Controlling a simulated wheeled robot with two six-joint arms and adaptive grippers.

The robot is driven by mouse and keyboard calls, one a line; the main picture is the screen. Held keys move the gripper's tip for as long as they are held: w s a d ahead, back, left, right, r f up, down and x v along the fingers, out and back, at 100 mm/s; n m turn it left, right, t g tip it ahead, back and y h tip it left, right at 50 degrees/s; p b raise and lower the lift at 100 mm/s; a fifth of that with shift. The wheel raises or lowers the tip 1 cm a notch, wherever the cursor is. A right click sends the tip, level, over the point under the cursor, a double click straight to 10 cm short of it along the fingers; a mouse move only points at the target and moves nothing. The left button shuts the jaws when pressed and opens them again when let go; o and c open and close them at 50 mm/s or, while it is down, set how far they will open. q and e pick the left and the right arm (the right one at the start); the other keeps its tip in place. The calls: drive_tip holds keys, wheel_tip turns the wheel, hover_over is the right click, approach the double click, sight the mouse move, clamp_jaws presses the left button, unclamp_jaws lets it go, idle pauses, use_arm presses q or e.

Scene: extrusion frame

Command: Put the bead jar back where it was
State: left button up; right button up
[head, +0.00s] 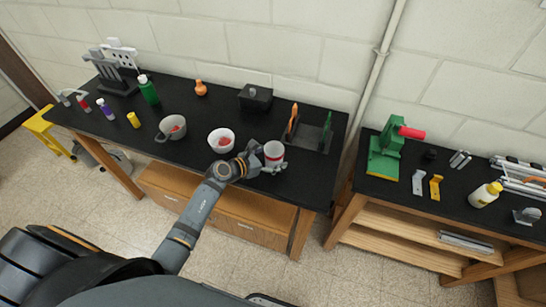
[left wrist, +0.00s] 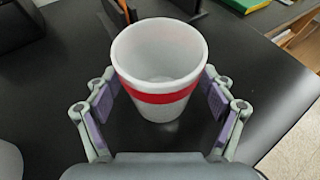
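The bead jar is a white, slightly tapered cup with a red band (head: 273,152). It stands upright near the front edge of the dark bench top. In the left wrist view the jar (left wrist: 160,75) shows its open mouth, and I see no beads inside. My right gripper is not in view.
A white bowl (head: 221,140) with red contents is just left of the jar. A grey handled bowl (head: 172,127), black box (head: 256,98) and rack with orange and green tools (head: 309,131) are nearby. A second bench (head: 455,205) stands right, across a gap.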

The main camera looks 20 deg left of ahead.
use_arm(q)
drive_tip(key=shift+r, duration=0.25)
drive_tip(key=v, duration=0.7)
drive_tip(key=b+v, duration=0.1)
drive_tip(key=v, duration=0.2)
drive_tip(key=shift+s+a+f, duration=0.15)
drive_tip(key=shift+s+a, duration=0.15)
drive_tip(key=shift+s, duration=0.05)
drive_tip(key=shift+s+a+r, duration=0.2)
drive_tip(key=shift+s+r, duration=0.15)
drive_tip(key=shift+s, duration=0.1)
drive_tip(key=shift+r, duration=0.1)
